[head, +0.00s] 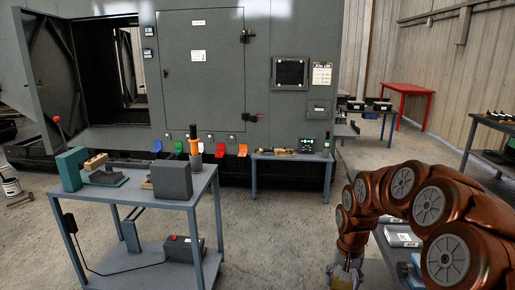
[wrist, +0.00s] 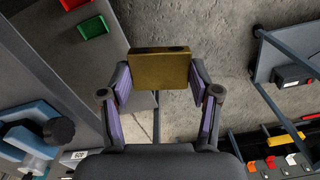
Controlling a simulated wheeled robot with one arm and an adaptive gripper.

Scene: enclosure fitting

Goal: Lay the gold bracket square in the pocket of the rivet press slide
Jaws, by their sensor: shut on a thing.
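The gold bracket (wrist: 160,68) is a flat, squarish gold block with a darker top edge and a dark spot on that edge. In the wrist view my gripper (wrist: 160,80) is shut on it, with a finger at each side. In the head view my gripper (head: 344,276) hangs low at the bottom edge, right of the grey cart and apart from it; a yellowish patch shows there. A press-like fixture with a teal block (head: 70,168) and a grey block (head: 172,180) stands on the cart. I cannot clearly make out the slide's pocket.
A low bench (head: 290,157) stands against the grey machine. A red table (head: 408,89) is far back. Bare concrete floor lies between the cart and my arm.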

